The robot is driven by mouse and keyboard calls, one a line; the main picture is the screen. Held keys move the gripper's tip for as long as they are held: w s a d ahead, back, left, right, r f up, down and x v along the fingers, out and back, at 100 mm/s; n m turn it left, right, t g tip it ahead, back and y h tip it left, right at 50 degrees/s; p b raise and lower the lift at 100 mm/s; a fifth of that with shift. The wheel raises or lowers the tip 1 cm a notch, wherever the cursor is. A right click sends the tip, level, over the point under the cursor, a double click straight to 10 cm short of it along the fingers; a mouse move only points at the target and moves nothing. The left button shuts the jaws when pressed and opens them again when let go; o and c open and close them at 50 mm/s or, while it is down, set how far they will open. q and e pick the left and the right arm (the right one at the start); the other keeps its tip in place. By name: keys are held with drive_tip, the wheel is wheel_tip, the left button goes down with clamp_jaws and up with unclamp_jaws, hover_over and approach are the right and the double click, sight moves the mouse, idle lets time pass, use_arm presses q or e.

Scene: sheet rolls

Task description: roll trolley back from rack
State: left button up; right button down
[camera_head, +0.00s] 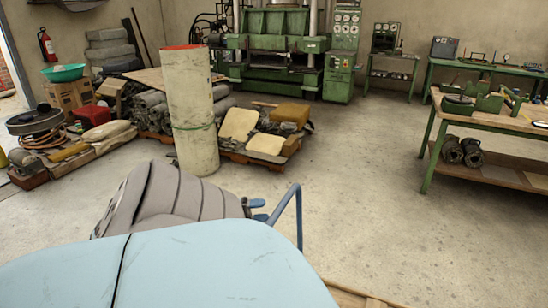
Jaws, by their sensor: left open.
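A blue bent tube (298,212), which looks like the trolley's handle, rises at the lower middle. The rest of the trolley is hidden below. My left gripper (260,210), with small blue fingers at the end of my grey padded arm, is open. It is just left of the tube in the picture; I cannot tell whether it touches it. My right gripper is out of view. I cannot make out which thing is the rack.
A tall pale roll (192,120) stands upright ahead, before a loaded pallet (240,158). A green-legged workbench (490,120) stands at the right. A green machine (275,50) is at the back. The concrete floor (365,190) between is clear. A wooden edge (352,296) shows at the bottom.

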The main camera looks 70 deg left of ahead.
use_arm(q)
drive_tip(key=v, duration=0.8)
drive_tip(key=shift+b, duration=0.4)
drive_tip(key=shift+f, duration=0.1)
